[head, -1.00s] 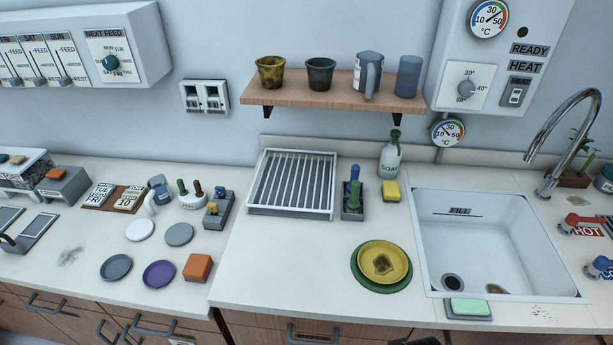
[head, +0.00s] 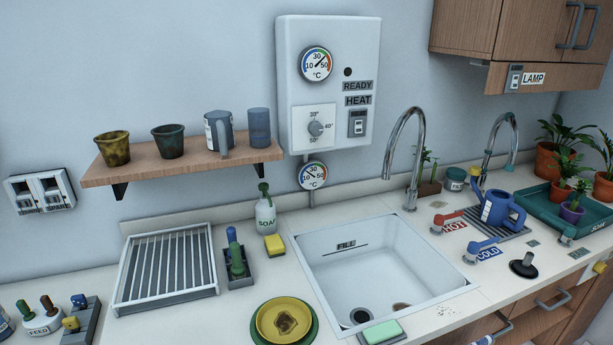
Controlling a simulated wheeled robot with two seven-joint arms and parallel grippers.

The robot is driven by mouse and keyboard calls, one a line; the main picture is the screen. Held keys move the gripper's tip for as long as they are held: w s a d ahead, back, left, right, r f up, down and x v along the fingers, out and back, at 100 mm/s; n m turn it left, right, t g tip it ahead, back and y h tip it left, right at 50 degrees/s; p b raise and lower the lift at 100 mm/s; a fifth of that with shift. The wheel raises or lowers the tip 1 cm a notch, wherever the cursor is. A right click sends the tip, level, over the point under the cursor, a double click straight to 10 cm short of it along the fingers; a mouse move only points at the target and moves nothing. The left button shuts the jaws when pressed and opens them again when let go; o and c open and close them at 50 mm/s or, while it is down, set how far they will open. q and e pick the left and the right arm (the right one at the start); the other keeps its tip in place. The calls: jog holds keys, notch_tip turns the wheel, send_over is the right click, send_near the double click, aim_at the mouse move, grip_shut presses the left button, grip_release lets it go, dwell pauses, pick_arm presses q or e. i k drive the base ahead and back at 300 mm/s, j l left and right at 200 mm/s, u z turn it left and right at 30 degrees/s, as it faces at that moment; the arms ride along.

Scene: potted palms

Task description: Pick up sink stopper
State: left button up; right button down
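The sink stopper (head: 524,265), a black disc with a small upright knob, lies on the counter to the right of the sink, in front of the blue watering can. The white sink (head: 345,238) is empty of water as far as I see. Its dark round drain (head: 360,316) is open near the front left corner, with a brown stain to its right. Neither of my grippers can be made out in the head view.
The red HOT (head: 446,219) and blue COLD (head: 482,250) handles stand between the sink and the stopper. The blue watering can (head: 502,210) stands behind it on a grate. A teal tray (head: 540,200) with potted plants is farther right. A green soap bar (head: 381,332) sits at the sink's front edge.

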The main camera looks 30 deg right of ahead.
aim_at(524, 267)
jog(key=z, duration=2.2)
